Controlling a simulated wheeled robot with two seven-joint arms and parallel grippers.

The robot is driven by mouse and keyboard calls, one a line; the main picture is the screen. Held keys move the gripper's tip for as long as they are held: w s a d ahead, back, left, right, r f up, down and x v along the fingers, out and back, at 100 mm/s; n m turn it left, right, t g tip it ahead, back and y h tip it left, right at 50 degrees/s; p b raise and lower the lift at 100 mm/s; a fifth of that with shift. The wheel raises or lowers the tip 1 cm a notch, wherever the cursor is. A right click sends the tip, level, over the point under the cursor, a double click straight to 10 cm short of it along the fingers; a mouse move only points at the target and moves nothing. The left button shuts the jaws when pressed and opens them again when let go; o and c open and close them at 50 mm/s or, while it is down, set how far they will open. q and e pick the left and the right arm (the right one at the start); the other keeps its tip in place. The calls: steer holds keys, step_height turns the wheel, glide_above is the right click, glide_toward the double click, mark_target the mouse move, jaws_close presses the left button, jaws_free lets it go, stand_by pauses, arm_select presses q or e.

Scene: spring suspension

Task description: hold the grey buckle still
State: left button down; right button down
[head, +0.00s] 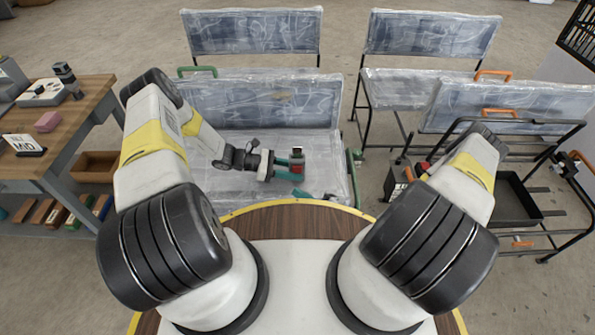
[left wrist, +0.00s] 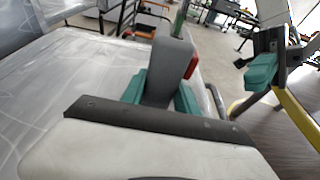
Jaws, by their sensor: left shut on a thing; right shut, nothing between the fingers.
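The grey buckle (left wrist: 168,65) with a red button (left wrist: 191,66) stands up between the teal fingers of my left gripper (left wrist: 160,92). In the head view the buckle (head: 297,154) shows small, at the right of the plastic-wrapped seat (head: 240,155). My left gripper (head: 290,166) reaches it from the left and is shut on it. The buckle's lower part is hidden by the fingers and wrist. My right gripper (left wrist: 262,72) shows at the right of the left wrist view, shut and empty, apart from the buckle.
A black metal cart (head: 515,195) with a tray is at the right. A wooden workbench (head: 75,110) with small items is at the left. A curved wooden surface with a yellow edge (head: 297,201) lies in front of the seat.

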arm_select(q)
steer(key=c, duration=0.8)
jaws_free()
steer(key=shift+c, duration=0.2)
